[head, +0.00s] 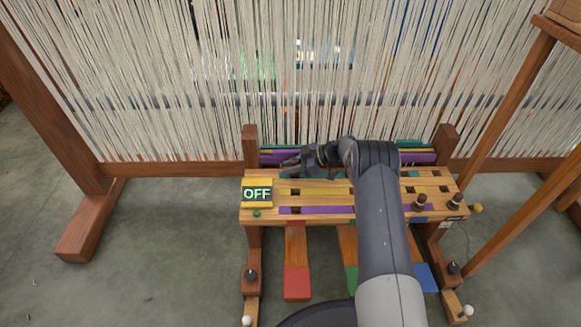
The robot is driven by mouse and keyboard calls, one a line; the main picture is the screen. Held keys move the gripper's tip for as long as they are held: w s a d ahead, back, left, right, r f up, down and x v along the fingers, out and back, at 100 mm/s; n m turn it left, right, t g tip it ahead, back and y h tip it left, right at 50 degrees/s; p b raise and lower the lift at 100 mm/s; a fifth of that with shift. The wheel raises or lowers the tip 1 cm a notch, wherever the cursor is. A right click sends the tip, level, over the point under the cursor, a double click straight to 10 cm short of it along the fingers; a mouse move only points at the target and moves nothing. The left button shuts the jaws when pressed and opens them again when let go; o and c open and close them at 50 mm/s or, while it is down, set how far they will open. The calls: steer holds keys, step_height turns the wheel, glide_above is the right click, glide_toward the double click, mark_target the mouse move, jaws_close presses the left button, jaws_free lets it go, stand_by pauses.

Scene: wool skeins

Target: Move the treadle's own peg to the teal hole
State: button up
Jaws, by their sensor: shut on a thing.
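My gripper (292,162) is at the back left of the wooden peg board (270,219), over its far edge. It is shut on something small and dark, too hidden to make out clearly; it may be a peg. A teal strip (411,174) with square holes runs along the board's back row, partly hidden by my arm. A yellow strip (325,191) and a purple strip (318,210) lie nearer. Two dark-topped pegs (418,201) and (455,200) stand at the board's right. Red (297,284), green (351,279) and blue (426,277) treadles hang out in front.
Pale warp threads (200,80) hang close behind. Wooden posts flank the board; a slanted timber frame (510,90) stands right. Floor at left is clear.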

steer(key=shift+s+f+b, duration=0.15)
steer(key=shift+f+b, duration=0.3)
steer(key=shift+f, duration=0.1)
steer(key=o, duration=0.7)
steer(key=shift+f, duration=0.15)
steer(key=shift+r+p, duration=0.4)
steer(key=shift+p, duration=0.1)
steer(key=p+v, duration=0.1)
steer(key=v, duration=0.3)
steer(key=p+v, duration=0.2)
steer(key=v, duration=0.2)
steer(key=p+v, duration=0.1)
steer(key=v, duration=0.3)
steer(key=shift+r+p, duration=0.35)
